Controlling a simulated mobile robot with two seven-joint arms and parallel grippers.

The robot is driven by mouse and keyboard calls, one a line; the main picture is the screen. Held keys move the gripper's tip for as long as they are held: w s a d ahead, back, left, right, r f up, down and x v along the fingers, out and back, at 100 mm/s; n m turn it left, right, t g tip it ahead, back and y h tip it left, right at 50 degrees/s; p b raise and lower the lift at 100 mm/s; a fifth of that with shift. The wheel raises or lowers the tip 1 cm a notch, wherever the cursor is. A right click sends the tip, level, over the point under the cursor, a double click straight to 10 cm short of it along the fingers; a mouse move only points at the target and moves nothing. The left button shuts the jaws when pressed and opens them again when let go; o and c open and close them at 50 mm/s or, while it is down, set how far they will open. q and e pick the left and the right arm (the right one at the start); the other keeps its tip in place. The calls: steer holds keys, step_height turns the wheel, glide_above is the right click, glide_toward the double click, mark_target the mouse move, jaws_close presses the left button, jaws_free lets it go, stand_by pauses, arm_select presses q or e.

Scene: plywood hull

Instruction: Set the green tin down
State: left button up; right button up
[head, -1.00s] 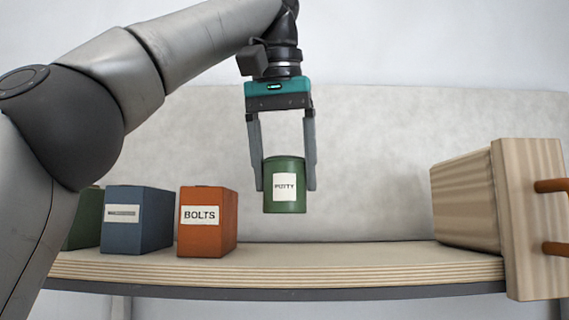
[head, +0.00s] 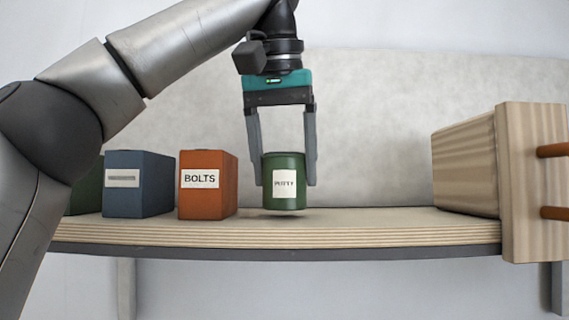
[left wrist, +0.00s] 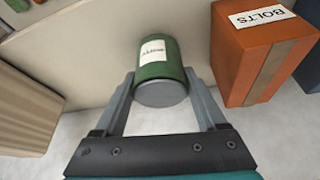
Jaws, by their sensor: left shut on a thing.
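The green tin (head: 284,196) with a white PUTTY label is upright between the fingers of my left gripper (head: 284,184). The gripper points down and is shut on the tin's sides. The tin's underside is just over the plywood shelf (head: 340,228), with a dark shadow close below it; any gap is very small. In the left wrist view the green tin (left wrist: 158,60) sits between both fingertips (left wrist: 160,76), its grey lid towards the camera. My right gripper is not in view.
The orange BOLTS box (head: 208,195) stands close left of the tin. A blue box (head: 138,190) and a dark green box (head: 86,195) stand farther left. A wooden drawer-like box (head: 468,165) with orange handles is at the right. The shelf between is clear.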

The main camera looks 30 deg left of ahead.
arm_select(q)
steer(key=shift+f+b, duration=0.4)
steer(key=shift+f, duration=0.15)
steer(key=o, duration=1.6)
steer(key=shift+c, duration=0.2)
steer(key=p+v, duration=0.1)
steer(key=v, duration=0.2)
steer(key=shift+v, duration=2.35)
